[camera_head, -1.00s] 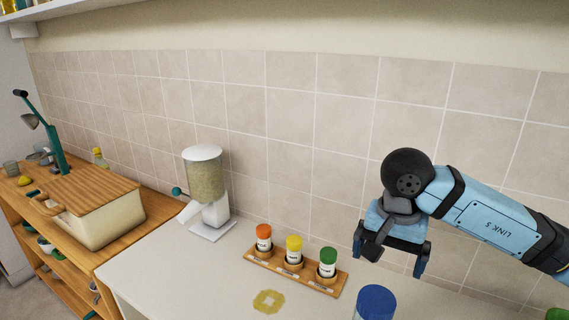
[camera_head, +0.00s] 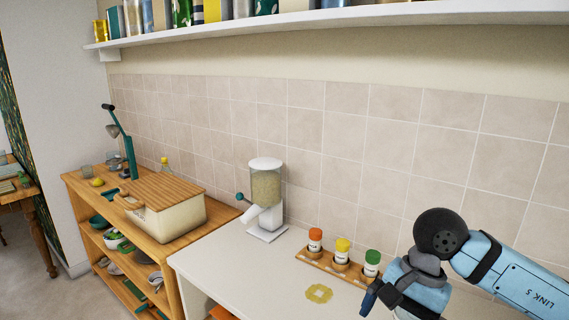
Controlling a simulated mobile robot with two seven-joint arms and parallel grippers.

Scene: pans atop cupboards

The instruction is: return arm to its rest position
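My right arm comes in from the right with a light blue link and a dark round joint. Its gripper (camera_head: 397,309) hangs at the bottom edge, in front of the spice rack's right end. One dark blue finger shows at the outer end of the gripper's bar, so it looks open. The other finger is cut off by the frame, and I see nothing held. My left gripper is not in view.
A wooden rack (camera_head: 328,267) holds orange-, yellow- and green-capped jars on the white counter (camera_head: 220,262). A dispenser (camera_head: 266,200) stands left. A wooden shelf unit (camera_head: 160,249) carries a lidded bin (camera_head: 180,220). A shelf (camera_head: 270,26) runs above.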

